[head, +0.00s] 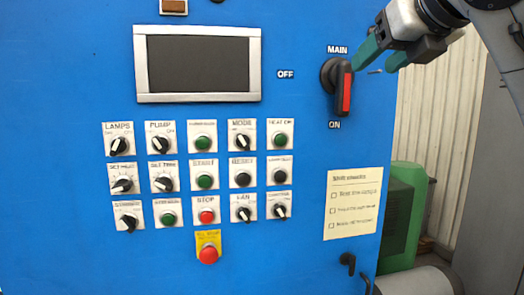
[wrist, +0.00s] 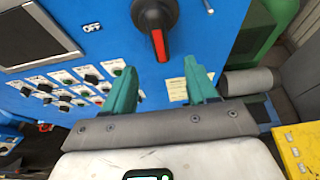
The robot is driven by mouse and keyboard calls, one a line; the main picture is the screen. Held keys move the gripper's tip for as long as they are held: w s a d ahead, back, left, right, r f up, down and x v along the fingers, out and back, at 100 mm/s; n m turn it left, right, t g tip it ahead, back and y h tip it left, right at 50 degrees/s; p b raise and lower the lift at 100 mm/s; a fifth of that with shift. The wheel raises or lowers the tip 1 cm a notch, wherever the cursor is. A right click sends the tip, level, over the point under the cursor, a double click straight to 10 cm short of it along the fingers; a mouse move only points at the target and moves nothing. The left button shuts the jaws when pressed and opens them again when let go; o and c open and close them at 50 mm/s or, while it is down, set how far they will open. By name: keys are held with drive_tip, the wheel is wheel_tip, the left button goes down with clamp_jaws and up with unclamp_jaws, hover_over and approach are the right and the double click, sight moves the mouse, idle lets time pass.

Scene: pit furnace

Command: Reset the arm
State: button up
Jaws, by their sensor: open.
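My gripper (head: 379,58) is at the upper right in the head view, in front of the blue control panel (head: 60,80). Its two teal fingers are apart with nothing between them; they also show in the wrist view (wrist: 160,85). The black main switch (head: 338,82) with a red stripe is just left of the fingertips in the head view. Its handle points down, towards the ON label. In the wrist view the switch (wrist: 155,20) lies beyond the fingertips, near the top, and a gap shows between them.
A dark screen (head: 198,64) and rows of knobs and buttons fill the panel's left and middle. A red emergency button (head: 208,254) sits below. A paper checklist (head: 353,204) is at the lower right. A green machine (head: 402,215) stands beside the panel. A yellow object (wrist: 300,150) shows in the wrist view.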

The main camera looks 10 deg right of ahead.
drive_tip(key=w+f+m+g+y, duration=0.3)
drive_tip(key=f+m, duration=0.8)
drive_tip(key=f, duration=1.1)
drive_tip(key=s+a+f+m+g, duration=0.15)
drive_tip(key=f+m, duration=0.35)
drive_tip(key=f, duration=0.6)
drive_tip(key=s+f+m, duration=0.2)
drive_tip(key=f+m, duration=0.3)
drive_tip(key=f, duration=0.7)
drive_tip(key=s+a+f+m+g+h, duration=0.15)
drive_tip(key=s+f+m+g, duration=0.25)
drive_tip(key=s+f+m, duration=0.9)
drive_tip(key=s+d+f+m+g+h, duration=0.1)
drive_tip(key=s+f+g, duration=0.1)
drive_tip(key=s+f, duration=0.5)
drive_tip(key=s+d+f+m+g, duration=0.1)
drive_tip(key=s+f+g, duration=0.1)
drive_tip(key=s+f, duration=0.6)
drive_tip(key=s, duration=0.6)
drive_tip(key=shift+d+f+m+h, duration=0.2)
drive_tip(key=shift+d+m+h, duration=0.05)
drive_tip(key=shift+m+h, duration=0.1)
drive_tip(key=shift+w, duration=0.1)
drive_tip(key=shift+c, duration=0.4)
